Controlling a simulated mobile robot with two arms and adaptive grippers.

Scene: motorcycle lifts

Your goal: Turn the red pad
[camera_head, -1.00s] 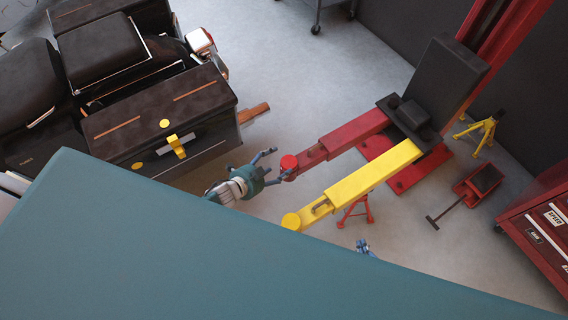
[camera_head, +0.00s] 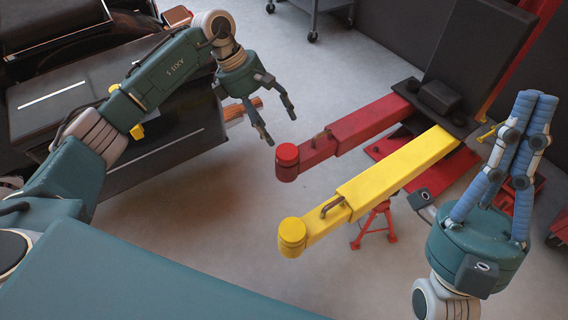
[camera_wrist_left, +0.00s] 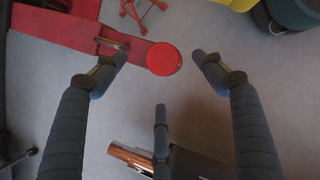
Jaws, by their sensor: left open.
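The red pad (camera_head: 287,154) is a round disc on the free end of the red lift arm (camera_head: 355,127). My left gripper (camera_head: 279,131) is open and empty, its fingers pointing down beside the pad in the head view. In the left wrist view the red pad (camera_wrist_left: 163,59) appears between the two upper fingertips of my left gripper (camera_wrist_left: 159,57), nearer the left one. No contact is visible, and I cannot tell the height gap. My right gripper (camera_head: 534,97) points upward at the right, its fingers close together and overlapping in view.
A yellow lift arm (camera_head: 400,170) with a round yellow pad (camera_head: 293,231) lies just in front of the red arm. A red stand (camera_head: 376,222) is beneath it. A dark motorcycle and cabinet (camera_head: 170,130) fill the left. Grey floor is open behind the red arm.

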